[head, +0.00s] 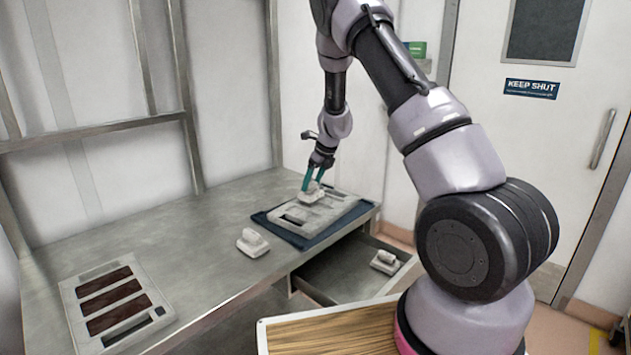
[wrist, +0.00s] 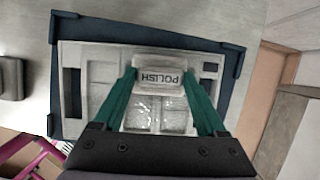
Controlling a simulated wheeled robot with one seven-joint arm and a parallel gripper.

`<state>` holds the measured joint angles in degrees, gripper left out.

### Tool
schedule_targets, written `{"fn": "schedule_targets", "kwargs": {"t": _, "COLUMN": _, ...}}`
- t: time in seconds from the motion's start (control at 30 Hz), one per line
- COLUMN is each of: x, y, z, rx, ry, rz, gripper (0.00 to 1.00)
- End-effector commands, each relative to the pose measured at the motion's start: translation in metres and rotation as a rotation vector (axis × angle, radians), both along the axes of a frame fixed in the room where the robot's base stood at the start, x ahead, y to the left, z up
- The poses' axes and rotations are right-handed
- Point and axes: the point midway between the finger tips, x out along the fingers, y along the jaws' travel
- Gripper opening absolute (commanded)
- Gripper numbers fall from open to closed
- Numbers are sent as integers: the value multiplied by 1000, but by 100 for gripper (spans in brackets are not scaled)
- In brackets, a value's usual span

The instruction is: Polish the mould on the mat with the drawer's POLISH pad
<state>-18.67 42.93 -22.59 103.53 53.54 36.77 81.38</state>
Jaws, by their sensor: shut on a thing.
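My gripper (head: 312,184) is shut on a pale pad (head: 312,195) labelled POLISH; the label reads upside down in the wrist view (wrist: 160,79). The green fingers (wrist: 162,100) hold the pad's two ends. The pad is over the grey mould (head: 343,206), apparently touching its top face. The mould lies on the dark blue mat (head: 272,228) on the bench. In the wrist view, the mould (wrist: 72,128) shows several square recesses, those below the pad looking glossy. The open drawer (head: 326,293) under the bench holds another pale pad (head: 384,261).
Another pale pad (head: 252,242) stands on the bench (head: 205,240) left of the mat. A second mould (head: 80,318) with brown-stained recesses lies at the bench's left end. A wooden-topped surface (head: 330,336) is in front.

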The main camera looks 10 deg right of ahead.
Motion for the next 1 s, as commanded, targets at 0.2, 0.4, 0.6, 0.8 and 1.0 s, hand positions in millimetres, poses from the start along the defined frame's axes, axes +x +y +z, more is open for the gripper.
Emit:
{"fn": "schedule_targets", "kwargs": {"t": 0.2, "x": -4, "y": 5, "z": 0, "rx": 0, "ry": -1, "rz": 1, "gripper": 30}}
{"fn": "schedule_targets", "kwargs": {"t": 0.4, "x": -12, "y": 15, "z": -1, "rx": 1, "ry": -1, "rz": 0, "gripper": 30}}
{"fn": "schedule_targets", "kwargs": {"t": 0.6, "x": -19, "y": 23, "z": -2, "rx": -1, "ry": -1, "rz": 1, "gripper": 30}}
{"fn": "schedule_targets", "kwargs": {"t": 0.8, "x": -23, "y": 27, "z": -2, "rx": 0, "ry": 0, "rz": 0, "gripper": 30}}
{"fn": "schedule_targets", "kwargs": {"t": 1.0, "x": -31, "y": 38, "z": -2, "rx": -1, "ry": 0, "rz": 2, "gripper": 30}}
